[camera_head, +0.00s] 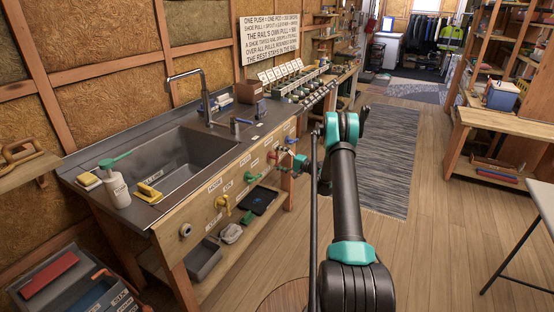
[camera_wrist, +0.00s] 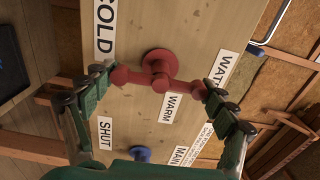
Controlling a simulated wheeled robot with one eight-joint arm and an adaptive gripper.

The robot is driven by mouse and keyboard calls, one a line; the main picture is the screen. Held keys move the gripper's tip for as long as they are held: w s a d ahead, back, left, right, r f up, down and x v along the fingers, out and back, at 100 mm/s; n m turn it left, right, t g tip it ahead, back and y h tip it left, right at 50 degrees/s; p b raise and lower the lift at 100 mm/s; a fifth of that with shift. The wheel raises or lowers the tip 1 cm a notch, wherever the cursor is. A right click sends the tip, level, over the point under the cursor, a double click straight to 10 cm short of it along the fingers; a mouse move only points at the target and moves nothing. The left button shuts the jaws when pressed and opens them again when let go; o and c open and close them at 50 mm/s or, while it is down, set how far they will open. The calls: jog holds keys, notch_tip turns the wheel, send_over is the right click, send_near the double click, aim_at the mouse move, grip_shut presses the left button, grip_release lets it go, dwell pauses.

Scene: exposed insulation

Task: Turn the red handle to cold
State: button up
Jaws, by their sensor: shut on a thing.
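The red handle (camera_wrist: 158,80) is a bar on a round red mount on the wooden panel. In the wrist view it lies nearly level in the picture, its ends between the fingers of my gripper (camera_wrist: 161,90). The fingertips press in at both ends of the bar. The COLD label (camera_wrist: 104,27) is at the upper left, the WARM label (camera_wrist: 172,107) just below the handle. In the head view my gripper (camera_head: 297,162) is at the front panel of the bench, and the handle is small and partly hidden.
A blue knob (camera_wrist: 140,153) and a SHUT label (camera_wrist: 106,132) are lower on the panel in the wrist view. A yellow valve (camera_head: 223,204) is further left on the front panel. The sink (camera_head: 165,165) is above it. The floor (camera_head: 430,220) at right is mostly clear.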

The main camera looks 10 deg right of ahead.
jog(key=shift+d, duration=0.1)
dwell(0.3)
jog(key=o, duration=1)
jog(key=v, duration=1.2)
